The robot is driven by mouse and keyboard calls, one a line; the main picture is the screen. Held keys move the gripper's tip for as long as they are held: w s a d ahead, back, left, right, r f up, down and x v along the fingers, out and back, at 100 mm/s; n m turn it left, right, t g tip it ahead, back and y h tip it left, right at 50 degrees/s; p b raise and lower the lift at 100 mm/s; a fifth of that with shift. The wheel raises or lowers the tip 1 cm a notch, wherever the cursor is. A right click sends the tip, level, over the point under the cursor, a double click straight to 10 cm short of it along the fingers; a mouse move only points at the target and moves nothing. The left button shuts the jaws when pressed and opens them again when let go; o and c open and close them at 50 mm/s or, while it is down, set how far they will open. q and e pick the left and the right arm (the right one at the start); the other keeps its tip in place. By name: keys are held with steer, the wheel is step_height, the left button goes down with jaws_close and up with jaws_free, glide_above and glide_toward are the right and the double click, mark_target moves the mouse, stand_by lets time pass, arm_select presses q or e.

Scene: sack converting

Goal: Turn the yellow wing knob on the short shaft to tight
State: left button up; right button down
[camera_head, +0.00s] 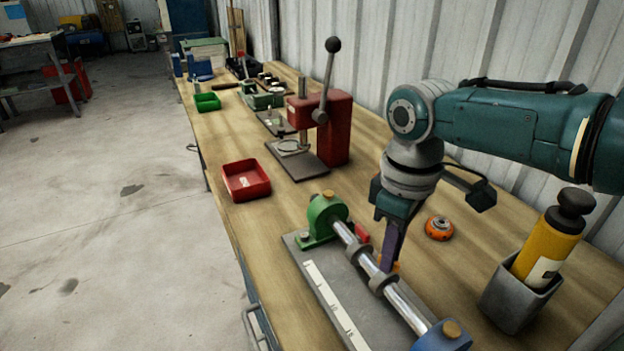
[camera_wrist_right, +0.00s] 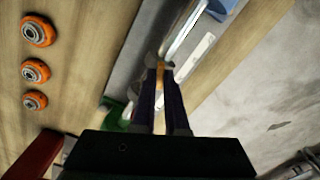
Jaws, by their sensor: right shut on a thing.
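A silver shaft (camera_head: 403,306) runs from a green end block (camera_head: 325,217) to a blue end block (camera_head: 441,339) on a grey base plate. Grey collars sit around the shaft. My right gripper (camera_head: 388,262) points down at a collar near the shaft's middle, shut on a small yellow wing knob (camera_head: 396,266). The knob is mostly hidden by the fingers; its yellow shows between the fingertips in the right wrist view (camera_wrist_right: 160,73). Its exact turn angle cannot be told. My left gripper is not in view.
A red press (camera_head: 336,125) with a lever stands behind. A red tray (camera_head: 246,180) is left of it. An orange-rimmed wheel (camera_head: 439,228) lies right of my gripper. A grey holder (camera_head: 515,301) with a yellow bottle (camera_head: 549,247) stands at right. A white scale strip (camera_head: 333,305) lies on the base plate.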

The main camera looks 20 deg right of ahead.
steer(key=m+p, duration=0.1)
steer(key=m, duration=0.3)
steer(key=shift+r, duration=0.1)
steer(key=shift+m, duration=0.4)
stand_by(0.3)
steer(key=c, duration=0.9)
jaws_free()
steer(key=shift+c, duration=0.2)
step_height(320, 180, up, 10)
steer(key=p, duration=0.4)
